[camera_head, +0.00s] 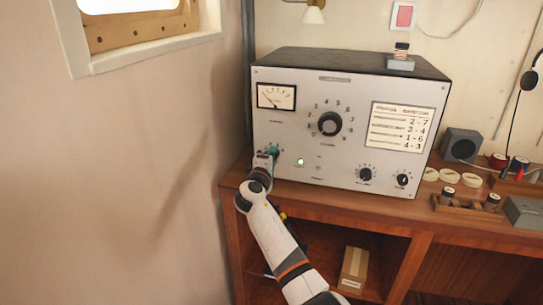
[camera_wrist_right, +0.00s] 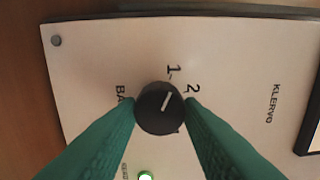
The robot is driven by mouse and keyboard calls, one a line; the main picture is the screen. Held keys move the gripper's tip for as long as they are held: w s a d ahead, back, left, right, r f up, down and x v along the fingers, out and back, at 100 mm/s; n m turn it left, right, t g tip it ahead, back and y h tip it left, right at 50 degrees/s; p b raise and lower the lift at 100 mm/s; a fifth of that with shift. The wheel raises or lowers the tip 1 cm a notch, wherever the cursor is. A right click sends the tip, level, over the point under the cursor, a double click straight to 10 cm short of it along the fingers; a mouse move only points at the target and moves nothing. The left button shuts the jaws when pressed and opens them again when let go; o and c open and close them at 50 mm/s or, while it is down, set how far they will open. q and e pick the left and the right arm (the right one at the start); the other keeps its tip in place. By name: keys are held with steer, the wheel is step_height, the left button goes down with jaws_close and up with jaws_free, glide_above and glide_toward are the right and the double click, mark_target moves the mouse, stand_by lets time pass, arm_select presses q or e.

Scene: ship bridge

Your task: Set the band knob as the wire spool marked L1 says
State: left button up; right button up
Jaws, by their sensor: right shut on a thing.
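The band knob (camera_wrist_right: 155,118) is round and black on the radio's pale front panel (camera_wrist_right: 85,60). Its white pointer line aims close to the 1, slightly towards the 2. My right gripper (camera_wrist_right: 160,104) has its green fingers on both sides of the knob, shut on it. In the head view my right gripper (camera_head: 270,153) is at the lower left of the radio (camera_head: 300,100) and hides most of the knob. My left gripper is out of view.
The radio has a large dial knob (camera_head: 330,123), two small knobs at lower right (camera_head: 366,174), a lit green lamp (camera_head: 301,161) and a printed card (camera_head: 401,127). A speaker (camera_head: 461,145) stands to its right. A wall (camera_head: 120,170) lies close on the left.

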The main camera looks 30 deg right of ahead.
steer(key=shift+n, duration=0.3)
steer(key=o, duration=1)
steer(key=shift+c, duration=0.2)
steer(key=b+v, duration=0.1)
steer(key=v, duration=1.1)
